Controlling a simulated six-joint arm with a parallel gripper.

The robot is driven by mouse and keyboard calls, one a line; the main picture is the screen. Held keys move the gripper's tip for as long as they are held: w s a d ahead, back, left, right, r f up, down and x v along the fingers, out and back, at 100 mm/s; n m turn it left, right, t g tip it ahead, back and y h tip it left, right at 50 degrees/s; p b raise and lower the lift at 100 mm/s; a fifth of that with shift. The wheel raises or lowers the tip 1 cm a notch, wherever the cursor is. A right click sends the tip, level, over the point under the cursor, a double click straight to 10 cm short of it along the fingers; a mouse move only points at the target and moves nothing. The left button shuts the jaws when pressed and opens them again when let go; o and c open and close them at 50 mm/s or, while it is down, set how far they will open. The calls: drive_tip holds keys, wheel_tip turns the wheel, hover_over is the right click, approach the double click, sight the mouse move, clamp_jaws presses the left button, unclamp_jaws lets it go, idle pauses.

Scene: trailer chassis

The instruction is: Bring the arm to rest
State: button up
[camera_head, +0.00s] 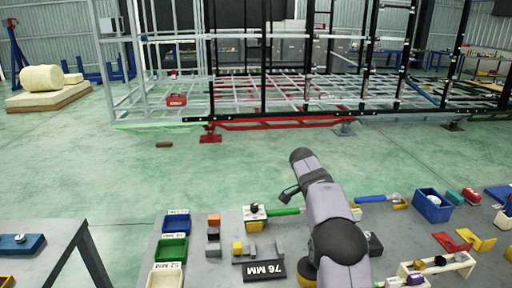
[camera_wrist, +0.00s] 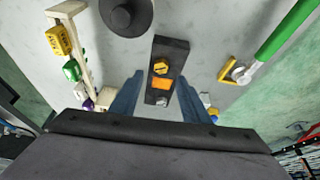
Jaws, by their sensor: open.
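My gripper (camera_wrist: 160,80) is open in the wrist view, with two blue fingers spread apart. A dark block (camera_wrist: 160,98) with an orange patch and a yellow bolt head shows between the fingers; I cannot tell how far below them it lies. The fingers do not visibly grip anything. In the head view my arm (camera_head: 328,205) rises over the grey workbench (camera_head: 225,272); the fingers cannot be made out there.
Blue (camera_head: 177,223) and green (camera_head: 172,249) bins stand at the bench's left. A white rack (camera_head: 437,267) and a blue bin (camera_head: 433,205) are at right. A green-handled tool (camera_head: 284,211) lies behind my arm. The trailer chassis (camera_head: 280,123) stands beyond open floor.

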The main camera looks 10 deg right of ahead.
drive_tip(key=s+a+f+n+y, duration=0.1)
drive_tip(key=s+a+n, duration=0.3)
drive_tip(key=s, duration=0.7)
drive_tip(key=s+a+f+n+y, duration=0.2)
drive_tip(key=s+a+f+n, duration=0.2)
drive_tip(key=s+n, duration=0.3)
drive_tip(key=s+a+f+n+y, duration=0.1)
drive_tip(key=s+a+f+n, duration=0.2)
drive_tip(key=s, duration=1.2)
drive_tip(key=shift+a+f+n, duration=0.2)
drive_tip(key=shift+a+n, duration=1.45)
drive_tip(key=shift+n, duration=0.05)
